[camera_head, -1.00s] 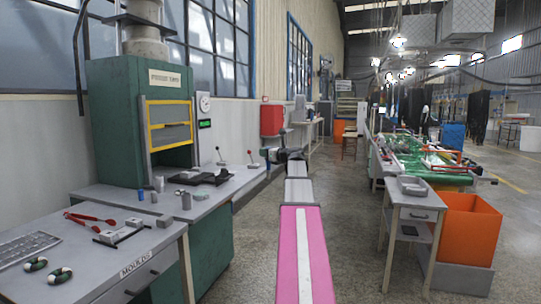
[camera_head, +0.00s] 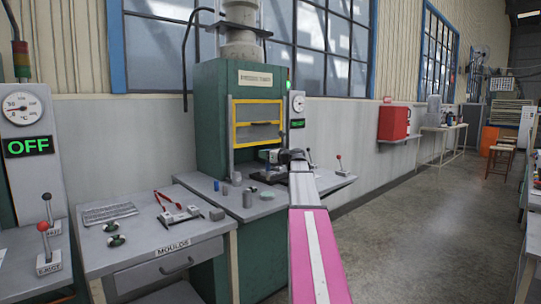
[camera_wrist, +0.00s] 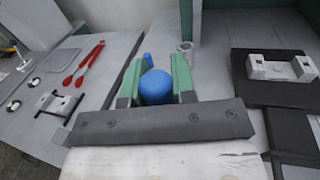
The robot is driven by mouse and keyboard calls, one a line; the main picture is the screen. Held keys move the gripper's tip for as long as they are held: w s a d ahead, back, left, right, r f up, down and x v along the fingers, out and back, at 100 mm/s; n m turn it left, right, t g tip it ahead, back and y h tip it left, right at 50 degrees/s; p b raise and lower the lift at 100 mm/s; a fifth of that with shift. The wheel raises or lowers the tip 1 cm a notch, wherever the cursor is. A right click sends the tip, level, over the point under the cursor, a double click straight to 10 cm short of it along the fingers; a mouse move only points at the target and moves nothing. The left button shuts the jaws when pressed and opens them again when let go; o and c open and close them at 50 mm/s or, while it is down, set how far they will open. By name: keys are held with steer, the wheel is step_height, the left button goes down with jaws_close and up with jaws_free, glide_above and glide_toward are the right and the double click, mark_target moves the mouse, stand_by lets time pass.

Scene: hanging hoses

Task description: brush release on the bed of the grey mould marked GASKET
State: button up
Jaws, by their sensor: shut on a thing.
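My gripper (camera_wrist: 157,85) is shut on a blue rounded thing (camera_wrist: 156,87), seen end-on between its green fingers; a smaller blue end (camera_wrist: 147,57) shows beyond. In the head view my gripper (camera_head: 270,156) is in front of the green press, above its bench. A grey metal mould (camera_wrist: 282,67) lies on a black plate to the right of my gripper in the wrist view. A second grey mould with dark bars (camera_wrist: 60,105) lies on the left bench; it also shows in the head view (camera_head: 180,216). I cannot read GASKET on either mould.
Small grey cylinders (camera_head: 247,198) stand before the green press (camera_head: 225,110). Levers (camera_head: 339,163) rise at its right.

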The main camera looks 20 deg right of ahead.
step_height(320, 180, down, 6)
steer(key=shift+a, duration=0.2)
stand_by(0.5)
steer(key=shift+f, duration=0.6)
stand_by(2.0)
steer(key=shift+w+r, duration=0.1)
step_height(320, 180, up, 7)
stand_by(0.9)
stand_by(0.6)
